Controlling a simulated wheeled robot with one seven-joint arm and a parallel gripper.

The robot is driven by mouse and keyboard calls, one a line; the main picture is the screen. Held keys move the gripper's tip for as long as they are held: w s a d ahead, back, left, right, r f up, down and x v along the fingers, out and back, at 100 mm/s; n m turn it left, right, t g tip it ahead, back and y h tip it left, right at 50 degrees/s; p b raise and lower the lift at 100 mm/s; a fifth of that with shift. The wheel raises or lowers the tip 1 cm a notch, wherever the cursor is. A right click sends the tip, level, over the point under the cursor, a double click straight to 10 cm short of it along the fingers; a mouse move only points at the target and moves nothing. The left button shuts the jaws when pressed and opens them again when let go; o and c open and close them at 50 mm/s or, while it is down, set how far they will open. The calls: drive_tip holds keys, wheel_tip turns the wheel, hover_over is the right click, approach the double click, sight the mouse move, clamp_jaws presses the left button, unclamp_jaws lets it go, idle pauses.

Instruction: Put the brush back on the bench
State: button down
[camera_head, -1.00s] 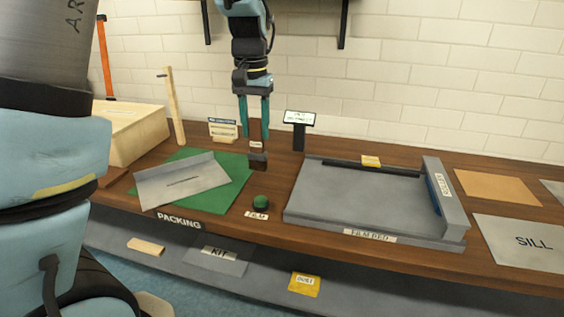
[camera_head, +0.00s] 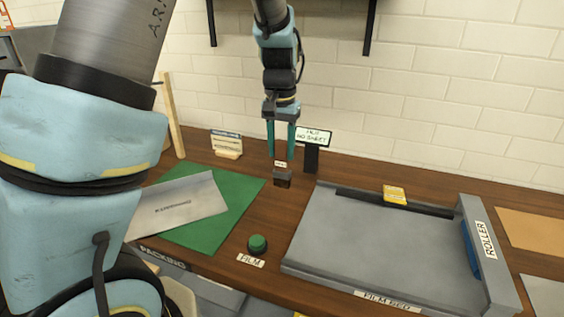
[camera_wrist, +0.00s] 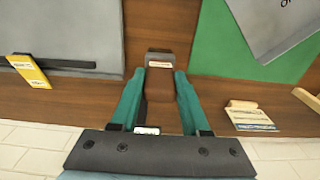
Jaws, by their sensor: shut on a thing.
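My gripper (camera_head: 281,160) hangs pointing down over the wooden bench (camera_head: 290,213), its teal fingers closed on the brush (camera_head: 282,179). The brush is upright, with a brown handle, a pale label and a dark grey lower end. In the wrist view, the brush (camera_wrist: 160,88) sits between the fingertips (camera_wrist: 160,76), with its grey end beyond them over bare brown wood. The brush is between the green mat and the grey film bed. I cannot tell whether its lower end touches the bench.
The green mat (camera_head: 238,192) bears a grey sheet (camera_head: 178,205). A green button (camera_head: 257,243) sits in front of the brush. A small display (camera_head: 314,138) on a post stands just behind it to the right. The grey film bed (camera_head: 385,245) is at right. A label stand (camera_head: 227,145) is behind left.

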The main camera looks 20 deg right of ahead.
sight(282, 172)
drive_tip(key=shift+f+p, duration=0.3)
drive_tip(key=shift+f, duration=1.75)
drive_tip(key=shift+c, duration=1.9)
unclamp_jaws()
wheel_tip(282, 172, up, 12)
drive_tip(key=b, duration=0.2)
drive_tip(key=s+a+f+n, duration=0.2)
drive_tip(key=a, duration=0.7)
drive_tip(key=s+a+f+n, duration=0.2)
drive_tip(key=a+f, duration=0.1)
drive_tip(key=a, duration=0.6)
drive_tip(key=s+a+f+n+t, duration=0.1)
drive_tip(key=s+a+f+n, duration=0.1)
drive_tip(key=a, duration=0.8)
drive_tip(key=shift+s+f+n, duration=0.35)
drive_tip(key=shift+f+n, duration=0.05)
drive_tip(key=shift+f, duration=0.3)
